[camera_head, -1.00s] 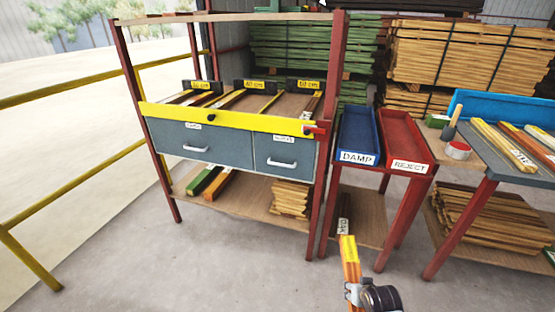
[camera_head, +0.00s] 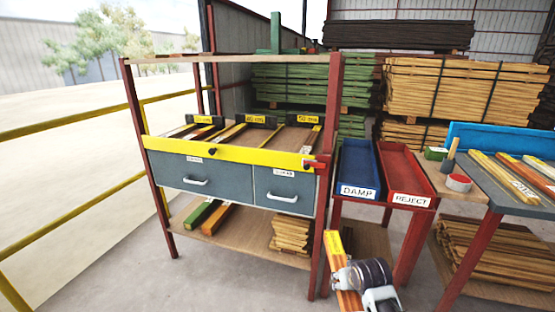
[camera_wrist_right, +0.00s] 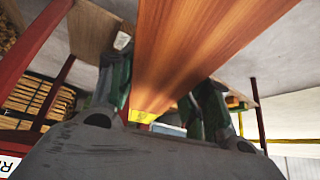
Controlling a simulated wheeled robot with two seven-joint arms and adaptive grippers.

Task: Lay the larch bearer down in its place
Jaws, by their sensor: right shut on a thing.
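An orange-brown bearer with a yellow end (camera_head: 341,272) is held by my right gripper (camera_head: 343,283), low in front of the rack. In the right wrist view the bearer (camera_wrist_right: 195,50) lies between the two fingers of my right gripper (camera_wrist_right: 165,100), which is shut on it. No name can be read on the bearer. The rack's sloping top level (camera_head: 290,138) has several bays with length labels and strips in them. Its bottom shelf (camera_head: 240,240) bears a green bearer (camera_head: 199,212) and an orange-brown bearer (camera_head: 216,219). My left gripper is out of view.
The rack has two grey drawers (camera_head: 210,176) under a yellow front bar (camera_head: 220,152). A blue DAMP tray (camera_head: 358,168) and a red REJECT tray (camera_head: 405,175) stand to its right. A bench (camera_head: 530,195) with strips is at the far right. A yellow railing (camera_head: 75,195) runs at left.

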